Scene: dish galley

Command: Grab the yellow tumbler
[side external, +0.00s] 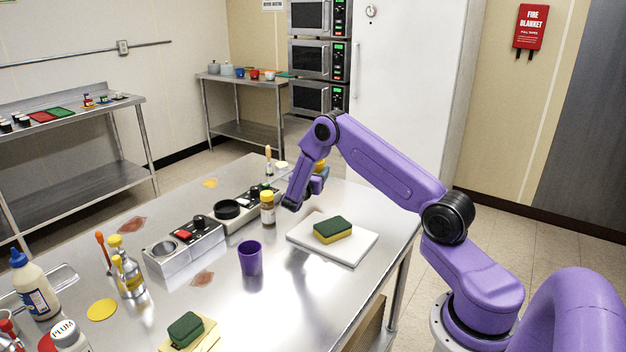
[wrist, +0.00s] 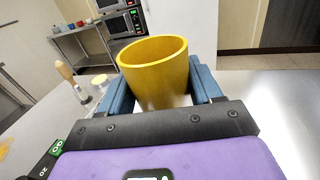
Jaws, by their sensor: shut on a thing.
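The yellow tumbler (wrist: 158,82) sits upright between the two blue fingers of my gripper (wrist: 160,95) in the wrist view, its open rim facing up toward the camera. My gripper is shut on it, one finger on each side. In the side external view, only a bit of the yellow tumbler (side external: 320,166) shows behind my gripper (side external: 318,182), over the far part of the steel table (side external: 330,197). The tumbler's base is hidden, so I cannot tell whether it touches the table.
A white board (side external: 355,248) with a green and yellow sponge (side external: 333,230) lies near my arm. A jar with a yellow lid (side external: 267,208), a purple tumbler (side external: 250,258) and a steel unit with controls (side external: 185,246) stand left of it. The table's right front is clear.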

